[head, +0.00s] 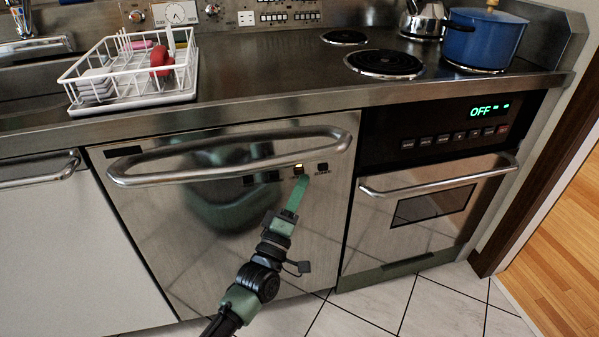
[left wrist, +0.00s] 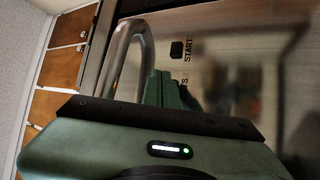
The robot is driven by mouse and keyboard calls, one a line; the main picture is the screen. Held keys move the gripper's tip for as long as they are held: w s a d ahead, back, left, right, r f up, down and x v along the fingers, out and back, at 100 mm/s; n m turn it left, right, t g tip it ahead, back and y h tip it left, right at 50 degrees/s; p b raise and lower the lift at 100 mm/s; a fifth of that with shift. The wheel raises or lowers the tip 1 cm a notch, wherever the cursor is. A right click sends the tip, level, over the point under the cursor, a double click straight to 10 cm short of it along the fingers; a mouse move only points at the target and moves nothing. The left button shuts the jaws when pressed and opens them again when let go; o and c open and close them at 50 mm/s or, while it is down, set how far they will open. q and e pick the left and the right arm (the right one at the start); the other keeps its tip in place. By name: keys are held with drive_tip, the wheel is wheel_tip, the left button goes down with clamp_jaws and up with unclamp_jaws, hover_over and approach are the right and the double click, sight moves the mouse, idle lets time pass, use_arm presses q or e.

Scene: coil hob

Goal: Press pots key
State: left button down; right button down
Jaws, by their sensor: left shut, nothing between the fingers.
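The steel dishwasher front (head: 150,230) carries a row of small keys under its bar handle. The pots key (head: 298,168) glows yellow in the head view, just above my left fingertips. My left gripper (head: 303,180) is shut and empty, its green fingers reaching up to this key; I cannot tell whether they touch it. In the left wrist view the shut fingers (left wrist: 163,75) hide the pots key, and only the end of its label, "TS" (left wrist: 184,83), shows beside them. The dark start key (head: 322,168) is just right; it also shows in the left wrist view (left wrist: 177,49).
The curved bar handle (head: 230,172) runs across the door close above the keys. An oven (head: 430,200) with an "OFF" display stands to the right. A dish rack (head: 135,85), coil burners (head: 385,64) and a blue pot (head: 484,40) are on the counter.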

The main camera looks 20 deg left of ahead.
use_arm(q)
drive_tip(key=s+d, duration=0.1)
drive_tip(key=s+d+p, duration=0.1)
drive_tip(key=s+p, duration=0.1)
drive_tip(key=s, duration=0.1)
drive_tip(key=shift+s+d, duration=0.1)
drive_tip(key=shift+d, duration=0.3)
idle(0.6)
